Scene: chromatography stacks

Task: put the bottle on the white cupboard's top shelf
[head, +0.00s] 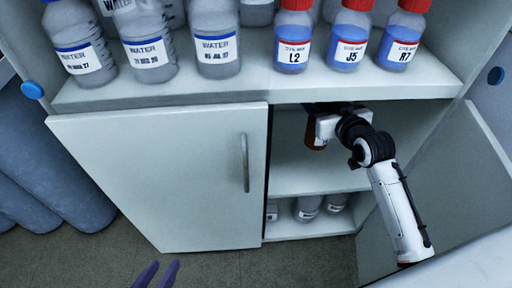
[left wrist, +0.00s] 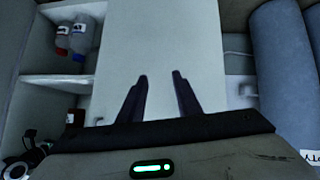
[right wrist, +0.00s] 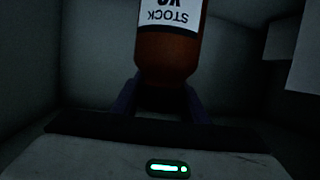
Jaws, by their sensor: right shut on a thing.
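An amber bottle (right wrist: 168,55) with a white label reading STOCK, upside down in the picture, is between the fingers of my right gripper (right wrist: 165,95). In the head view the bottle (head: 314,142) shows partly, inside the white cupboard (head: 160,180), just under its top board and above the bare inner shelf (head: 315,179). Its upper end is hidden there. It appears above the shelf, but I cannot tell the exact gap. My left gripper (head: 157,274) is open and empty low in front of the closed left door; its fingers (left wrist: 160,95) stand apart in the left wrist view.
The right door (head: 450,205) stands open beside my right arm. Several water bottles (head: 217,45) and red-capped blue bottles (head: 348,45) stand on the ledge above. Small bottles (head: 307,208) stand in the lower compartment. Blue-grey cylinders (head: 50,165) are at the left.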

